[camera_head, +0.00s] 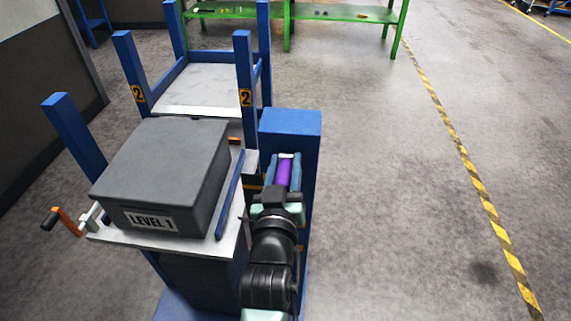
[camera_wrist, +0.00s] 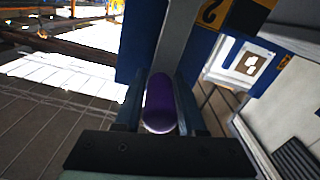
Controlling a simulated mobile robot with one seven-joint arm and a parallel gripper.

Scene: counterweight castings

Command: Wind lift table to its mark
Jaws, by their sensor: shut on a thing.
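The lift table (camera_head: 110,236) is a pale plate carrying a dark grey casting (camera_head: 165,165) labelled "LEVEL 1". My gripper (camera_head: 284,172) is to the right of the table, in front of a blue column (camera_head: 290,125). Its fingers are shut on a purple handle (camera_head: 283,171). In the wrist view the purple handle (camera_wrist: 160,102) sits between the fingers, and a grey bar (camera_wrist: 174,40) runs up behind it. Yellow plates marked "2" are on the blue posts (camera_head: 246,97). Whether the table is level with a mark cannot be told.
An orange and black crank (camera_head: 62,222) sticks out at the table's left. Behind the table is a blue frame with a pale shelf (camera_head: 200,85). A green bench (camera_head: 330,12) stands at the back. The floor to the right is clear up to a yellow-black stripe (camera_head: 460,150).

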